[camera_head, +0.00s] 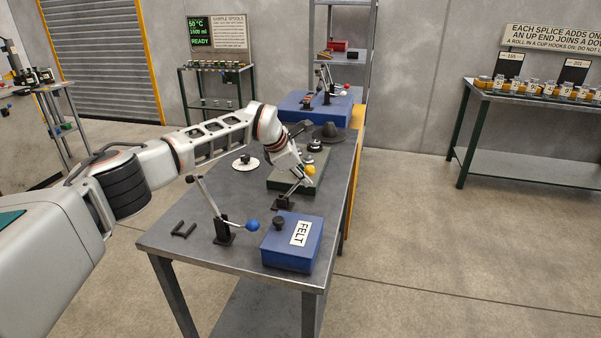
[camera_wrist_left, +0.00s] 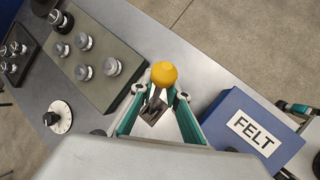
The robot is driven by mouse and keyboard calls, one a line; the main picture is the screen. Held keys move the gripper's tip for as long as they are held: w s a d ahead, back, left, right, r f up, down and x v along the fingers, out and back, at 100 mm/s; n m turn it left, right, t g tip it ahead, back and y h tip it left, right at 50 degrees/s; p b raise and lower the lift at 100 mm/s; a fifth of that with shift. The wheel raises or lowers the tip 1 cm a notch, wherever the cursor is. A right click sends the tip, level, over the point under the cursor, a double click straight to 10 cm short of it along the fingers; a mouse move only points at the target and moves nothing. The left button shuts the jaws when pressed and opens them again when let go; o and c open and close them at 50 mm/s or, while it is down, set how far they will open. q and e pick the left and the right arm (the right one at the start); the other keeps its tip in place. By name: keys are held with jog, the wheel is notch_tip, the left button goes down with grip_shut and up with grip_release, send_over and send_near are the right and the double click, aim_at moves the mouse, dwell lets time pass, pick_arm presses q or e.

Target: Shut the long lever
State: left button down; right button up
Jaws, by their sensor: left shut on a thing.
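A lever with a yellow ball knob (camera_head: 310,170) stands on a small dark base (camera_head: 283,203) on the metal table. My left gripper (camera_head: 304,180) is shut on this lever. In the left wrist view, the left gripper's teal fingers (camera_wrist_left: 160,97) close around it just below the yellow knob (camera_wrist_left: 163,74). A second lever, with a blue ball knob (camera_head: 252,226), stands nearer on its own dark base; its knob is low on the right and a pale rod rises to the left. I cannot tell from the pictures which is called long. My right gripper is not clearly visible.
A blue FELT box (camera_head: 291,241) stands close in front of the held lever. A green board with knobs (camera_wrist_left: 92,60) and a white dial (camera_wrist_left: 60,117) lie beyond. A dark bracket (camera_head: 184,230) is at left. A dark-and-teal part (camera_wrist_left: 295,107) may be my right gripper.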

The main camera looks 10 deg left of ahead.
pick_arm(q)
jog(key=shift+w+d+r, duration=0.1)
jog(key=shift+d+r, duration=0.3)
jog(key=c, duration=1.9)
grip_release()
jog(key=shift+d+f, duration=0.15)
jog(key=shift+f, duration=0.05)
jog(key=shift+a+f, duration=0.1)
jog(key=shift+a, duration=0.15)
jog(key=v, duration=1.2)
jog(key=shift+d, duration=0.2)
